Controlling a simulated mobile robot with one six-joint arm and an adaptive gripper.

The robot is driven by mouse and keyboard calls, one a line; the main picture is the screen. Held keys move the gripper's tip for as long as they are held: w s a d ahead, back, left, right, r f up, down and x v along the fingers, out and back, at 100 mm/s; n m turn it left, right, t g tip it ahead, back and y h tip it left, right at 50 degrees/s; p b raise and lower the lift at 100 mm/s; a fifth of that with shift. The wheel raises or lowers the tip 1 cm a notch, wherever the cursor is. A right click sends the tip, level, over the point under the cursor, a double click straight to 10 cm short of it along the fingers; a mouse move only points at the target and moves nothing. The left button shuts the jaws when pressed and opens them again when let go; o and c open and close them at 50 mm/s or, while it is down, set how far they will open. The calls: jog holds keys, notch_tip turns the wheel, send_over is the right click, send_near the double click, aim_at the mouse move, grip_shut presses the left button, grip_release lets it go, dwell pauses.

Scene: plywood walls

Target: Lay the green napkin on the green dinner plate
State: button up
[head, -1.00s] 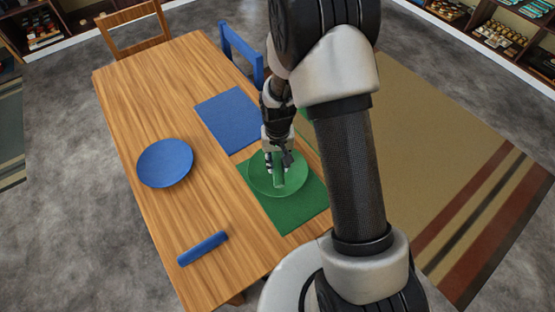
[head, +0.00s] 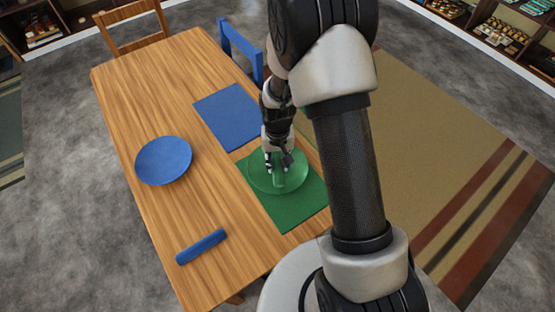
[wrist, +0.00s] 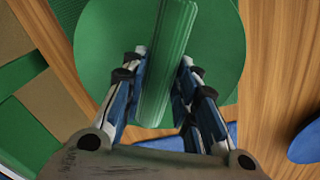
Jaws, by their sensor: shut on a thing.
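The green dinner plate (head: 257,180) lies on a green place mat (head: 297,212) at the table's right side; the plate also fills much of the wrist view (wrist: 103,50). My gripper (head: 277,168) is over the plate, pointing down. In the wrist view my gripper (wrist: 162,75) has its fingers on both sides of the rolled green napkin (wrist: 168,60) and is shut on it. The napkin (head: 279,181) appears within the plate's outline in the head view. I cannot tell whether it touches the plate.
A blue plate (head: 163,161), a rolled blue napkin (head: 202,247) and a blue place mat (head: 230,117) are on the wooden table (head: 130,105). A blue chair (head: 241,50) and a wooden chair (head: 132,28) stand at its edges. The table's middle is clear.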

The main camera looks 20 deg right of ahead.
jog(key=shift+f, duration=0.25)
jog(key=o, duration=1.1)
jog(key=shift+r, duration=0.1)
jog(key=shift+c, duration=0.2)
notch_tip(320, 180, up, 12)
